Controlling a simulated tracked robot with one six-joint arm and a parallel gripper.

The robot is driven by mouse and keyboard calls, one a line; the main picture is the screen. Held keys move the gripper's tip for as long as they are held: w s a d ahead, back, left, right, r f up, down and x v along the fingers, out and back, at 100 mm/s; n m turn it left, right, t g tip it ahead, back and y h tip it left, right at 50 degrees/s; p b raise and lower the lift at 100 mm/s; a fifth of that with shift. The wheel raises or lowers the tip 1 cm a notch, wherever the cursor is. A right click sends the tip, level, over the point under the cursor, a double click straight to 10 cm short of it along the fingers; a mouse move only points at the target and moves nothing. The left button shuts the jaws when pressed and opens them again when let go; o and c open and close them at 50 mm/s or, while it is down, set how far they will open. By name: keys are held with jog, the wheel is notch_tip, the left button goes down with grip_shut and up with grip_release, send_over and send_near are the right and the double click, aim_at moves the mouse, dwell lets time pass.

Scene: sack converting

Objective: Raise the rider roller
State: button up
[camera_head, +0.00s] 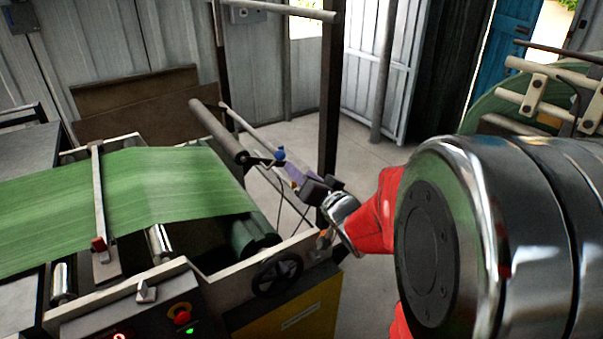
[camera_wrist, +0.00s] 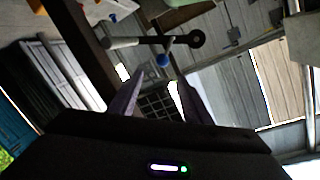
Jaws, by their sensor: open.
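The rider roller (camera_head: 218,132), a dark grey cylinder, lies slanted over the right end of the green web (camera_head: 150,180). A short dark lever with a blue knob (camera_head: 281,154) is at its near end. My gripper (camera_head: 287,171) is just below and right of the knob, jaws apart. In the wrist view the blue knob (camera_wrist: 163,60) shows just beyond and between the two open fingertips (camera_wrist: 155,84), on a dark lever ending in a ring (camera_wrist: 197,40). Nothing is seen held, and I cannot tell whether a finger touches the knob.
A dark upright post (camera_head: 329,100) stands close behind my gripper. Below are a black handwheel (camera_head: 277,274) and the machine's side frame (camera_head: 235,280). A control box with a red button (camera_head: 181,313) is at the front. Open floor (camera_head: 370,150) lies behind the arm.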

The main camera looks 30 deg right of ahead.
jog(key=shift+c, duration=0.5)
jog(key=shift+c, duration=0.7)
jog(key=shift+s+a+r+g+h, duration=0.1)
jog(key=shift+s+r+g+h, duration=0.15)
jog(key=shift+h, duration=0.25)
jog(key=c, duration=0.3)
jog(key=shift+s+a+r+n+g+h, duration=0.1)
jog(key=shift+s+a+n+g+h, duration=0.2)
jog(key=shift+s+g, duration=0.3)
jog(key=c, duration=0.3)
jog(key=s+a+g, duration=0.1)
jog(key=s, duration=0.1)
jog(key=s+a+n+g, duration=0.1)
jog(key=s+a, duration=0.1)
jog(key=s, duration=0.1)
jog(key=s+a+n+g, duration=0.1)
jog(key=s+g, duration=0.1)
jog(key=s, duration=0.1)
jog(key=shift+a+h, duration=0.25)
jog(key=shift+h, duration=0.15)
grip_shut()
jog(key=s+a+f+n+g+y, duration=0.1)
jog(key=s+a+n+g, duration=0.1)
jog(key=s+a, duration=0.3)
jog(key=s+a+f+n+g+y, duration=0.1)
jog(key=s+a, duration=0.4)
jog(key=s, duration=0.6)
jog(key=shift+n+g+y, duration=0.3)
jog(key=shift+n+g, duration=0.5)
jog(key=shift+g, duration=0.25)
